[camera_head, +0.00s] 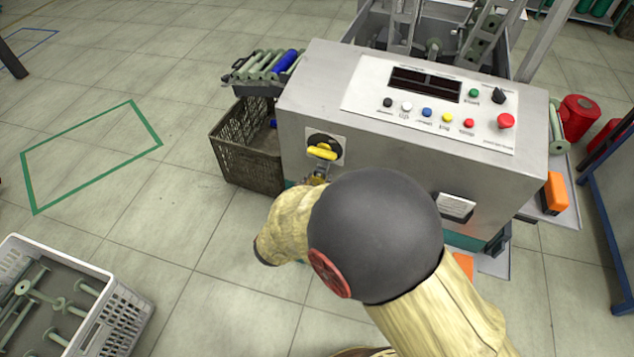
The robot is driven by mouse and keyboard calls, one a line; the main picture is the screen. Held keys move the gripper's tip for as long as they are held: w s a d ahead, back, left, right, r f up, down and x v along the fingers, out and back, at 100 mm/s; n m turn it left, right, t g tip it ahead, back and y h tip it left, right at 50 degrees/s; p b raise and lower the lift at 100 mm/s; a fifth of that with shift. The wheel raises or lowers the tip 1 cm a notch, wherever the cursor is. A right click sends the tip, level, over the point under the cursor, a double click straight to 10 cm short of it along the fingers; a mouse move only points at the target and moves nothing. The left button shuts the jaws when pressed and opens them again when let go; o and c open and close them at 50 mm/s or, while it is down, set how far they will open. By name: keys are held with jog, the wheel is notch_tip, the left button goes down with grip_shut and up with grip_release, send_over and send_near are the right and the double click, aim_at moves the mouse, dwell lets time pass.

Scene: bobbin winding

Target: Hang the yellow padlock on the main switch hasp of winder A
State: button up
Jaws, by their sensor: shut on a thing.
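The front panel of the grey winder cabinet (390,155) faces me, and I cannot read a letter on it to tell whether it is winder A. The main switch (323,149), with a yellow handle on a dark plate, is at the left of its front. Just below it is a small brass-coloured and grey piece (316,179), too small to tell whether it is the hasp, the padlock or part of my gripper. My tan and black arm covers the area below and right of it. My gripper cannot be made out behind it, and no padlock is clearly seen.
A brown crate (238,165) stands left of the cabinet, under a rack of green and blue bobbins (267,65). A grey crate of bobbins (117,322) is at the lower left. Red spools (578,113) and a blue frame (606,215) are at the right.

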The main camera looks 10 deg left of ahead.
jog(key=shift+f, duration=0.15)
jog(key=o, duration=1.4)
jog(key=shift+c, duration=0.2)
jog(key=v, duration=1.2)
